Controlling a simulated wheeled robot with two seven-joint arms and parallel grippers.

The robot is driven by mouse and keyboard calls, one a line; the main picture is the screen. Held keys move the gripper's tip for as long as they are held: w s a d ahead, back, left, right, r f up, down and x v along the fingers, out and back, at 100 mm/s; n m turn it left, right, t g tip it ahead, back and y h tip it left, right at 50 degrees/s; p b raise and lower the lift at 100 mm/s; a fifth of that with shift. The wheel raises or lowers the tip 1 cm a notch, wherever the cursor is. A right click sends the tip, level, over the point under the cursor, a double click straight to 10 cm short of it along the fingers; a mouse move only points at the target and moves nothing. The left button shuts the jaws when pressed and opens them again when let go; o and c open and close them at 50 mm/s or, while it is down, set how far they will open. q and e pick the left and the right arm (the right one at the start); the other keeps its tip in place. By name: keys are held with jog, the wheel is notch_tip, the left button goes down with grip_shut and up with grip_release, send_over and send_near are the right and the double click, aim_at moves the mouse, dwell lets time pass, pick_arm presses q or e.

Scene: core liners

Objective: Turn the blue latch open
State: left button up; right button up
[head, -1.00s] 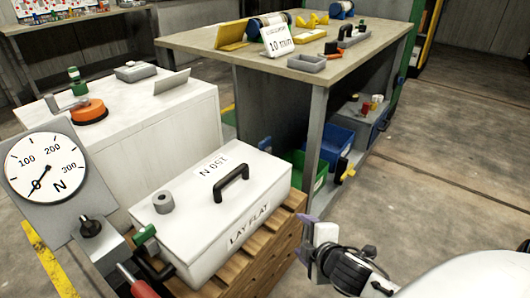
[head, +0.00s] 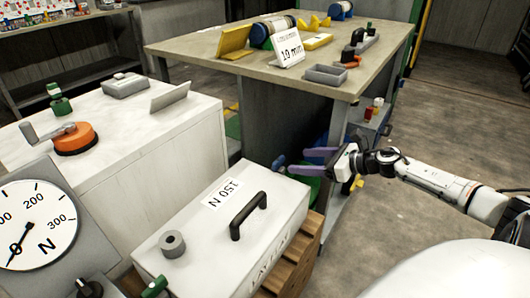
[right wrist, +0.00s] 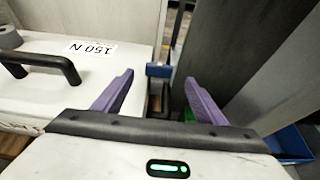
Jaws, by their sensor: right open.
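In the right wrist view a blue block (right wrist: 158,70) on a dark part stands between and beyond the purple fingertips, beside the box's end. My right gripper (head: 298,161) reaches in from the right, past the box's far right corner. Its fingers are open and empty in the right wrist view (right wrist: 159,77), apparently lined up with the blue piece. I cannot tell the exact gap or any contact. My left gripper is not in view.
The box has a black handle (head: 249,215), a grey ring (head: 172,244) and a green-tipped latch (head: 155,287) at its near end. A dial gauge (head: 60,237) stands at left. The workbench (head: 200,50) and its leg rise close behind the gripper. Floor is open at right.

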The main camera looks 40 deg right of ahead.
aim_at(281, 160)
jog(key=b+x, duration=0.2)
jog(key=x, duration=0.6)
jog(key=shift+w+a+b, duration=0.1)
jog(key=shift+w+b, duration=0.15)
jog(key=shift+b, duration=0.15)
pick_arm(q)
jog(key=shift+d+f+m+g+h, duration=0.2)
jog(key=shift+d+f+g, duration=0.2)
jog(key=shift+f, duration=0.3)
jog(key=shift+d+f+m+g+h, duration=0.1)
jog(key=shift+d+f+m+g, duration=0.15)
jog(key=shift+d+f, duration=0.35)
pick_arm(e)
jog(key=shift+x, duration=0.8)
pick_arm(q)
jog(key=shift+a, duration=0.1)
